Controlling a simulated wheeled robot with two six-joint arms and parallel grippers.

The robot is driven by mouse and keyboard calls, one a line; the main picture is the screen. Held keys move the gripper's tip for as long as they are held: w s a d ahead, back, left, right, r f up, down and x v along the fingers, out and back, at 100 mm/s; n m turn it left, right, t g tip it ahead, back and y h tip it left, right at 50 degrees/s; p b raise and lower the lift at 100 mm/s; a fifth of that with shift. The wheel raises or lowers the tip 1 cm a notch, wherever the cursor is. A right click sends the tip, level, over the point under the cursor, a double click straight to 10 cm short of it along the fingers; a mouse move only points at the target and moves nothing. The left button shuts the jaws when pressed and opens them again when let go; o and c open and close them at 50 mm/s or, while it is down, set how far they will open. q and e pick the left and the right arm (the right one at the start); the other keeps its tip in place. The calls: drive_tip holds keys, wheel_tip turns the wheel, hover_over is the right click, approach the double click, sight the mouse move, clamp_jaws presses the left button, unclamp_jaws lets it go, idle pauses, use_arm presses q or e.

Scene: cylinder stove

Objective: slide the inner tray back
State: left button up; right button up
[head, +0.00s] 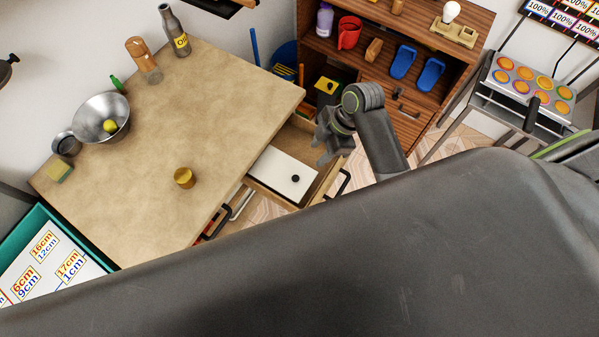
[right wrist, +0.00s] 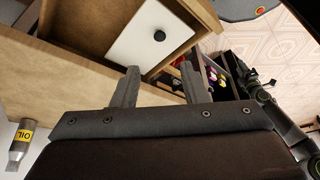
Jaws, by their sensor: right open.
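The inner tray (head: 276,171) is a white panel with a black knob (head: 295,179), lying inside an open wooden drawer (head: 318,184) under the table's right side. In the right wrist view the white inner tray (right wrist: 142,38) and its knob (right wrist: 159,35) show at the top, within the drawer's wooden walls. My right gripper (head: 324,150) hangs over the far part of the drawer, apart from the knob. In the right wrist view its two fingers (right wrist: 158,88) are spread with nothing between them. My left gripper is not in view.
The table (head: 230,130) carries a yellow-brown cylinder (head: 184,178), a metal bowl (head: 101,118) and an oil bottle (head: 175,32). A second drawer with a dark handle (head: 217,222) is slightly open nearby. A wooden shelf (head: 440,55) with blue slippers stands behind my right arm.

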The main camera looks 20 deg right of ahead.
sight(297, 177)
drive_tip(key=x, duration=1.4)
drive_tip(key=shift+c, duration=0.4)
clamp_jaws()
drive_tip(key=shift+d, duration=0.1)
